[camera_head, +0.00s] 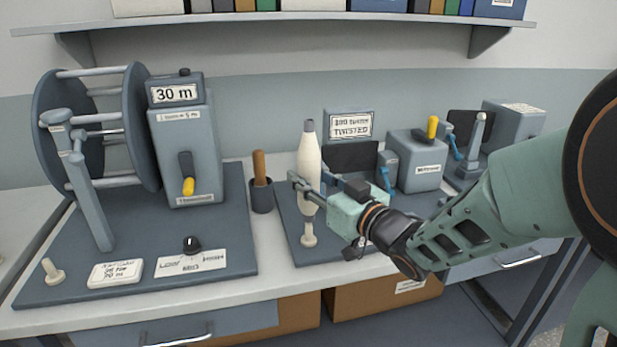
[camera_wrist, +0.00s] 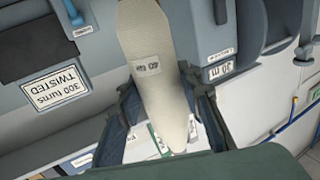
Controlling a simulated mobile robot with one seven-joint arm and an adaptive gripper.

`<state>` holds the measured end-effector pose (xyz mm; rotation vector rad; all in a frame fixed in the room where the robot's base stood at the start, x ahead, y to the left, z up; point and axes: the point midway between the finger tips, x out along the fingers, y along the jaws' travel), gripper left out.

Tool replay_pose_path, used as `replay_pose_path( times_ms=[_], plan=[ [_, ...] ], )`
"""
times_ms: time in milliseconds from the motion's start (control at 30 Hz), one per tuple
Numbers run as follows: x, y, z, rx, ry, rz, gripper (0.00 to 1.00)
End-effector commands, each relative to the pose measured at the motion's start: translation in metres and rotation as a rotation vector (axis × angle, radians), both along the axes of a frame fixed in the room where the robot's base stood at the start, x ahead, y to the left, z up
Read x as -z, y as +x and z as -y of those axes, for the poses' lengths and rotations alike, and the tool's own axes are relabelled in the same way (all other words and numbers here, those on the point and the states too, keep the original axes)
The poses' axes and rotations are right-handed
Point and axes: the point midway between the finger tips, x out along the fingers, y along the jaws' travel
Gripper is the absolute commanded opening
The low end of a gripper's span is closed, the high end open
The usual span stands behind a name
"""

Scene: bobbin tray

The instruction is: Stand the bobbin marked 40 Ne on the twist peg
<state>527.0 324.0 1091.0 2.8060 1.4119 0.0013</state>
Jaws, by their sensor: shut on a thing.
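My gripper (camera_head: 305,190) is shut on a white tapered bobbin (camera_head: 309,160) with a dark tip, holding it upright around its middle. In the wrist view the bobbin (camera_wrist: 160,100) lies between both fingers. Its small label (camera_wrist: 146,68) appears upside down and seems to read 40, but is blurred. Whether the bobbin's bottom touches the peg's top, or is lined up in depth, I cannot tell.
A wrap reel with a 30 m box (camera_head: 180,150) stands left, with another cream peg (camera_head: 52,271) on its board. A dark cup with a brown handle (camera_head: 261,190) stands close left of the bobbin. A "TWISTED" sign (camera_head: 351,125) and grey tester housings (camera_head: 416,165) stand behind and right.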

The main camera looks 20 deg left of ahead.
Motion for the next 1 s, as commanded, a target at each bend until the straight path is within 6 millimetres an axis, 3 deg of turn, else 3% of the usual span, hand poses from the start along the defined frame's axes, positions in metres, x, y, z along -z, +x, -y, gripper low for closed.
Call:
replay_pose_path(
  times_ms=[1000],
  plan=[
    [0.029, 0.000, 0.000, 0.000, 0.001, 0.001, 0.06]
  ],
)
